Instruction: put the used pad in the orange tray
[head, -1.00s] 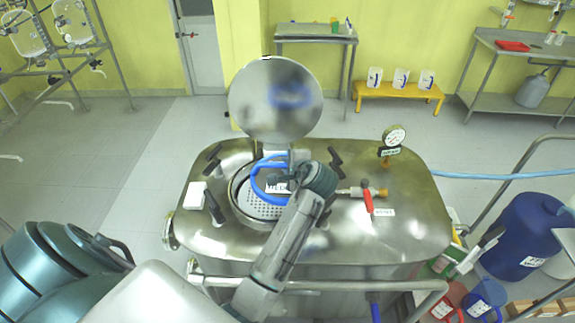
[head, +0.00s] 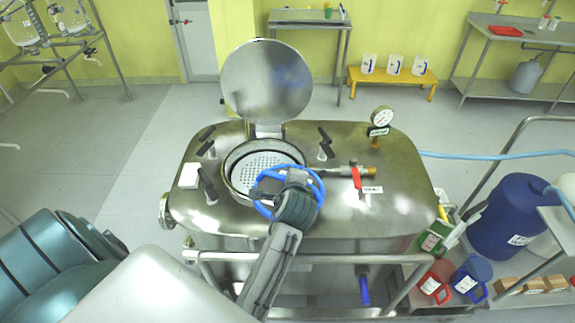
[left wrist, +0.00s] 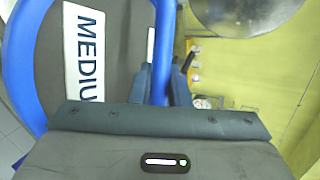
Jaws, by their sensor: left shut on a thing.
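In the left wrist view, the blue bar (left wrist: 163,48) sits between the dark fingers (left wrist: 164,82). A grey face with a white label (left wrist: 85,50), partly reading "MEDIU", shows beside it. I cannot tell whether this is the used pad. A small white block (head: 190,175) lies on the reactor top. A red-orange tray (head: 505,31) lies on the far right table. My right gripper is not in view.
The raised round lid (head: 267,82) stands behind the opening. Clamps, a valve with a red lever (head: 357,178) and a gauge (head: 382,118) stick up from the reactor top. A rail (head: 330,257) runs along its front. Blue drum (head: 512,222) stands right.

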